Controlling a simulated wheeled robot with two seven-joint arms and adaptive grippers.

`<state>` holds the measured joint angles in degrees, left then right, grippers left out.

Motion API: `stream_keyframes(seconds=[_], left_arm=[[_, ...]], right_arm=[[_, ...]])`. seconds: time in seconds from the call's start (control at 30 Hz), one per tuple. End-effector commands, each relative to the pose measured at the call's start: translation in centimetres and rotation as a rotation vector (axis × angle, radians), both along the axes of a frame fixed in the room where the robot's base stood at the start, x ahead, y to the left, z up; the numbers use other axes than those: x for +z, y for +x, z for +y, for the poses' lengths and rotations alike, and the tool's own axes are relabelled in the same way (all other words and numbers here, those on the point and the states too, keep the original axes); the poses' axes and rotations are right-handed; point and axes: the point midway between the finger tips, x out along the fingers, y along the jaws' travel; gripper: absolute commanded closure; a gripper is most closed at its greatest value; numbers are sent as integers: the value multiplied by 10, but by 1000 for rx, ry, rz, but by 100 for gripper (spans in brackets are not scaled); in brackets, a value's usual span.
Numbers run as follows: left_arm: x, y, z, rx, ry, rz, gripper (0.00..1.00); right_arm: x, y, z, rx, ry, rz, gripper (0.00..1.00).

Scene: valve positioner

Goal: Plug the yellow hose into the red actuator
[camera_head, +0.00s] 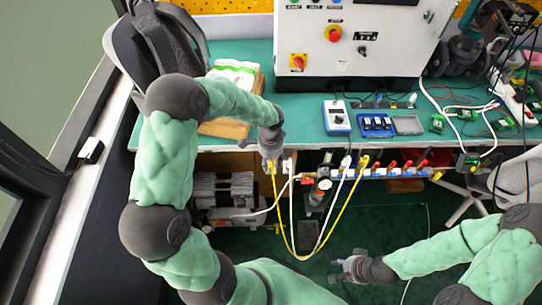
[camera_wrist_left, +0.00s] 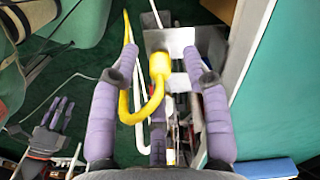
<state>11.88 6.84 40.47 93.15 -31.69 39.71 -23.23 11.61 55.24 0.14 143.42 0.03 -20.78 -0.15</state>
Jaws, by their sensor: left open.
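The yellow hose (camera_head: 283,225) hangs in a U below the bench, from near my left gripper to the row of fittings on the right. My left gripper (camera_head: 270,160) is at the bench's front edge. In the left wrist view, its purple fingers (camera_wrist_left: 160,80) stand apart on either side of the hose's yellow end fitting (camera_wrist_left: 159,66), which is at a metal bracket (camera_wrist_left: 180,42). I cannot tell whether the fingers touch it. Several red parts (camera_head: 393,164) sit along the row; I cannot tell which is the red actuator. My right gripper (camera_head: 343,266) is low, empty, with fingers spread.
A white hose (camera_head: 333,213) hangs beside the yellow one. A compressor (camera_head: 225,193) stands under the green bench (camera_head: 305,128). A white control box (camera_head: 350,50) and a blue-and-white meter (camera_head: 336,117) are on top. The floor below the fittings is mostly clear.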

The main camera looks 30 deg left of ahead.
Motion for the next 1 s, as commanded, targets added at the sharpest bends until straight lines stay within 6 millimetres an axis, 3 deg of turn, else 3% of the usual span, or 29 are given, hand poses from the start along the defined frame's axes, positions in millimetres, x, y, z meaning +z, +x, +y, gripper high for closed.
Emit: stream_keyframes(seconds=[0.2, 0.57, 0.73, 0.9, 0.93, 1.0], left_arm=[[-20, 0, 0, 0, 1, 1, 53], [-23, 0, 0, 0, 0, 0, 53], [-23, 0, 0, 0, 0, 0, 98], [-23, 0, 0, 0, 0, 0, 100], [-23, 0, 0, 0, 0, 0, 84], [-23, 0, 0, 0, 0, 0, 100]], right_arm=[[-8, 0, 0, 0, 0, 0, 60], [-8, 0, 0, 0, 0, 0, 60], [-8, 0, 0, 0, 0, 0, 60], [-8, 0, 0, 0, 0, 0, 60], [-8, 0, 0, 0, 0, 0, 60], [-8, 0, 0, 0, 0, 0, 60]])
